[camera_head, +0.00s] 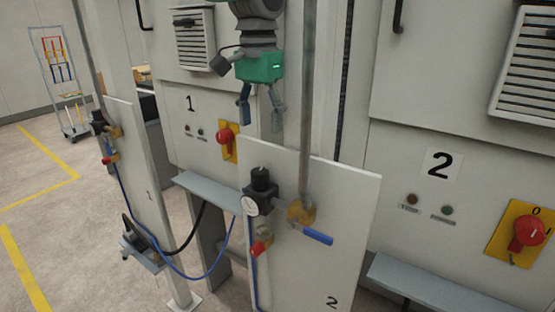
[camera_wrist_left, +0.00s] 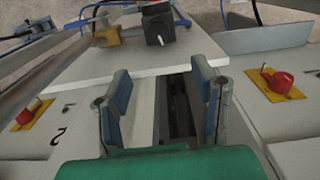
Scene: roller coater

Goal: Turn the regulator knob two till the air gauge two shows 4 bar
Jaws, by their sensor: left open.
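The black regulator knob two (camera_head: 260,178) stands upright on a regulator body at the upper left edge of white panel 2 (camera_head: 343,200). Air gauge two (camera_head: 250,206) is a small white disc below it, turned sideways, so its reading cannot be made out. My left gripper (camera_head: 262,124) is open and empty, with its fingers pointing down, above the knob and apart from it. In the left wrist view the open fingers (camera_wrist_left: 162,75) frame a gap, and the black regulator knob (camera_wrist_left: 157,30) lies beyond them over the panel (camera_wrist_left: 130,60). My right gripper is not in view.
A grey vertical pipe (camera_head: 307,100) runs down beside the knob to a yellow fitting and blue valve handle (camera_head: 318,237). A red knob (camera_head: 260,247) sits below the gauge. Panel 1 (camera_head: 135,175) stands left. Cabinets with red switches (camera_head: 528,232) stand behind.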

